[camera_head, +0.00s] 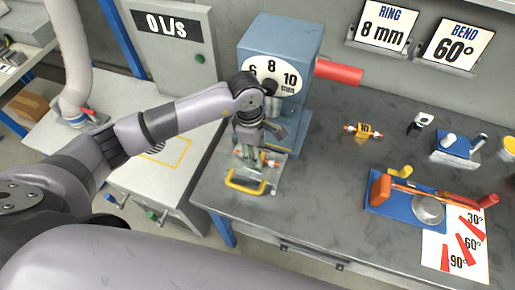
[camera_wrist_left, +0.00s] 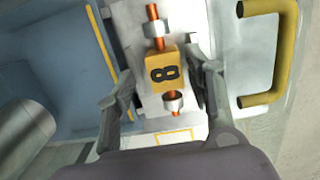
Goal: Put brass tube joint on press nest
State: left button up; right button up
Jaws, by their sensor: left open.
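The brass tube joint (camera_wrist_left: 161,70) is a yellow block marked 8 with silver rings and copper tube ends. It lies on the pale press nest (camera_wrist_left: 190,18) in the left wrist view. In the head view the nest plate (camera_head: 273,172) sits at the foot of the blue press (camera_head: 275,45), and only an orange end of the joint (camera_head: 272,163) shows beside my fingers. My left gripper (camera_head: 252,155) is low over the nest. Its fingers (camera_wrist_left: 160,92) are open on either side of the block, with visible gaps. My right gripper is not in view.
A yellow handle (camera_head: 246,188) stands at the nest's front. A similar yellow piece (camera_head: 364,130) lies on the grey bench (camera_head: 330,185) to the right. A blue bending tool (camera_head: 378,207) with an orange lever is further right. The bench middle is clear.

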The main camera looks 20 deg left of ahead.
pick_arm(q)
notch_tip(320, 180, up, 12)
jog(key=a+b, duration=0.1)
jog(key=b, duration=0.2)
jog(key=shift+a+f, duration=0.15)
jog(key=shift+a, duration=0.05)
dwell(0.6)
jog(key=shift+c, duration=0.2)
